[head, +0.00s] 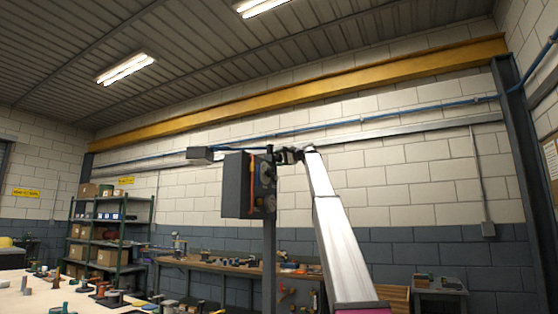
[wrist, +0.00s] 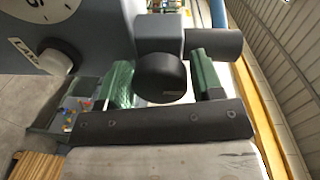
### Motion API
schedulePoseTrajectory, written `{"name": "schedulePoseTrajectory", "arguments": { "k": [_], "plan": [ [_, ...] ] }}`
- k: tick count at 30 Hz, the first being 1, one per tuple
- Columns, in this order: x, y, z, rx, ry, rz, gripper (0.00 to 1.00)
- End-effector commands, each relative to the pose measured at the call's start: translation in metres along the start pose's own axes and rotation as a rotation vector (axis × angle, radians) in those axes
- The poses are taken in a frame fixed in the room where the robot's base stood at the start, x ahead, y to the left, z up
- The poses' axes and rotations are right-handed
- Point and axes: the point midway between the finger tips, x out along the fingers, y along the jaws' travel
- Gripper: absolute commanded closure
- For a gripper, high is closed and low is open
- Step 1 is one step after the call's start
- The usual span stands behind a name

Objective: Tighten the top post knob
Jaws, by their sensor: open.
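In the wrist view a dark round knob (wrist: 162,78) sticks out from a grey block (wrist: 158,28). My gripper (wrist: 160,82) is open, with one green finger on each side of the knob. A gap shows on the left of the knob and a narrower one on the right; I see no clear contact. In the head view the dark grey casing (head: 237,186) stands on an upright post (head: 269,260). My gripper (head: 281,156) is at the casing's upper right side. The knob is too small to make out there.
A white knob (wrist: 55,62) beside a partly visible label and a white dial (wrist: 48,14) sit on the casing's face, left of my gripper. A dark cylinder (wrist: 213,43) juts out right of the block. A workbench (head: 220,266) and shelves (head: 108,235) stand behind.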

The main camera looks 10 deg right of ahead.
Motion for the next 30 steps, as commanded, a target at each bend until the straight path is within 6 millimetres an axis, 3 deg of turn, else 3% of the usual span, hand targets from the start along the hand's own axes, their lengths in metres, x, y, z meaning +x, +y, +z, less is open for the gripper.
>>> {"name": "schedulePoseTrajectory", "arguments": {
  "k": [8,22,30],
  "plan": [
    [-0.017,0.000,0.000,-0.001,0.001,0.000,0.39],
    [-0.097,0.001,0.000,0.001,0.002,0.000,0.39],
    [-0.108,0.000,0.000,0.000,-0.001,0.000,0.39]
  ]
}}
